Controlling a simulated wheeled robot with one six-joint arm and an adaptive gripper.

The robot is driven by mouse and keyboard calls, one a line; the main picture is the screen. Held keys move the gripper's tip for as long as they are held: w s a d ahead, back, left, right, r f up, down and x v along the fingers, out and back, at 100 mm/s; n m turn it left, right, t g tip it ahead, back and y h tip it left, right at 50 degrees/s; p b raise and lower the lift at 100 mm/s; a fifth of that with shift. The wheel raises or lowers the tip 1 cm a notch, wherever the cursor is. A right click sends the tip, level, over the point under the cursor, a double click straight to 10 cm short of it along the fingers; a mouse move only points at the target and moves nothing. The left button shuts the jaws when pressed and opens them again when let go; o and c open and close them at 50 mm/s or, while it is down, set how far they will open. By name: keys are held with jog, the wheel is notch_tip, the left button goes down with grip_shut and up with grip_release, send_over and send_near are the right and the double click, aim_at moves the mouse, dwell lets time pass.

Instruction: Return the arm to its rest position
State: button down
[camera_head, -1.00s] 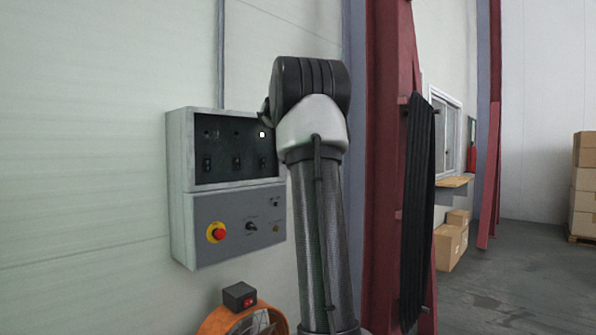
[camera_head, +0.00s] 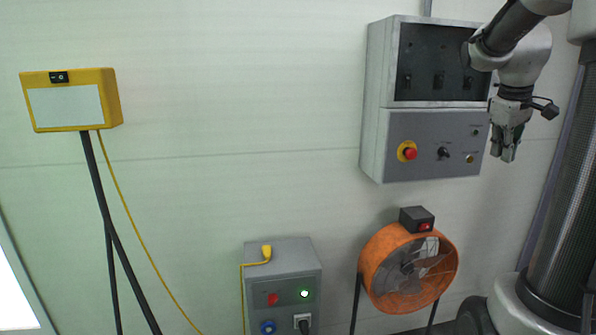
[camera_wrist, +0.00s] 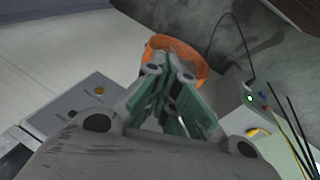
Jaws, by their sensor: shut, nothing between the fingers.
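My gripper (camera_head: 506,152) hangs at the end of my arm at the upper right of the head view, pointing down. It is in front of the right edge of the grey control panel (camera_head: 415,163), beside its knobs. In the wrist view my gripper (camera_wrist: 168,85) shows its fingers with green inner pads converging at the tips, with nothing between them. The arm is bent and extends from my column on the right.
An orange fan (camera_head: 371,262) with a black switch box stands below the panel. A grey power box (camera_head: 255,290) with a lit green button is left of it. A yellow box (camera_head: 115,97) on a tripod stands far left. The wall between is clear.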

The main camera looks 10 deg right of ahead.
jog(key=s+a+f+m+t+y, duration=0.1)
jog(key=s+a+f, duration=0.2)
jog(key=s+a, duration=0.5)
jog(key=s+a+f+m+y, duration=0.1)
jog(key=s+a+f+y, duration=0.1)
jog(key=s+a, duration=0.6)
jog(key=a+f, duration=0.1)
jog(key=a, duration=0.5)
jog(key=shift+s+f+t, duration=0.15)
jog(key=shift+s+t, duration=0.25)
